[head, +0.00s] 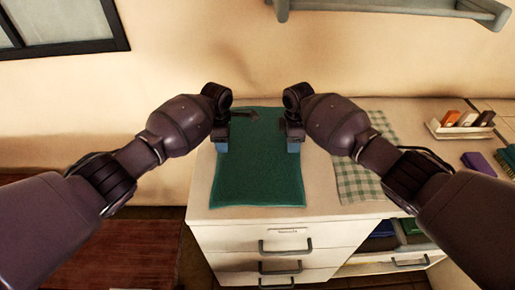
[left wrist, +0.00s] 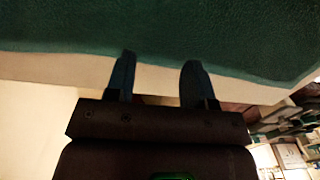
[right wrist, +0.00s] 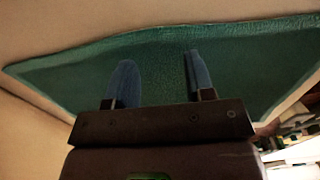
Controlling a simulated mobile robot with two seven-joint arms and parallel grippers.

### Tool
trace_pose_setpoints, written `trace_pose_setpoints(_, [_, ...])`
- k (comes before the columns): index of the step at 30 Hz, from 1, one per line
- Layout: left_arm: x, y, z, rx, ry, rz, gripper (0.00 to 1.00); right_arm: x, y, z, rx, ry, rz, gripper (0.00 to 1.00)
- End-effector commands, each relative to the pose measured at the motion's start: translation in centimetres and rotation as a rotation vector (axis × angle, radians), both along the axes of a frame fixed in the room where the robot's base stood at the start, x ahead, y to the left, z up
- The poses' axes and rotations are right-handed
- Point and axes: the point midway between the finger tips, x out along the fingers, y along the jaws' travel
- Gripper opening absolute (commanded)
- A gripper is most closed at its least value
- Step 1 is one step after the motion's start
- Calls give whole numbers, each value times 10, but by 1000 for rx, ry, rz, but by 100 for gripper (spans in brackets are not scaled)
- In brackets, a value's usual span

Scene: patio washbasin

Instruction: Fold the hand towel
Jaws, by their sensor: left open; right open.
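The green hand towel (head: 258,180) lies flat and spread out on the pale counter top, its near edge close to the counter's front. My left gripper (head: 221,147) is open over the towel's left edge; in the left wrist view its two fingers (left wrist: 158,75) are apart with nothing between them, by the towel's edge (left wrist: 200,35). My right gripper (head: 293,147) is open over the towel's right side; in the right wrist view its fingers (right wrist: 160,78) are apart above the towel (right wrist: 240,70). I cannot tell whether the fingertips touch the cloth.
A green checked cloth (head: 358,183) lies right of the towel. Further right are a tray (head: 462,127) with small items and a purple box (head: 478,163). Drawers (head: 275,240) with dark handles are below the counter. A shelf (head: 400,8) hangs on the wall above.

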Motion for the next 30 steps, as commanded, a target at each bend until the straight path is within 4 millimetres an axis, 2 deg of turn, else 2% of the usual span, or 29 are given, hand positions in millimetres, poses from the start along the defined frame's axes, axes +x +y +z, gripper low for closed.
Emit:
trace_pose_setpoints(6, [0, 0, -13, -1, -1, -1, 49, 0, 0, -13, -1, 0, 1, 49])
trace_pose_setpoints(20, [0, 0, -18, -1, 0, -1, 49, -1, 0, -18, -1, 1, 0, 49])
trace_pose_setpoints(30, [0, 0, -17, -1, 1, -1, 25, -1, 0, -18, -1, 2, 0, 25])
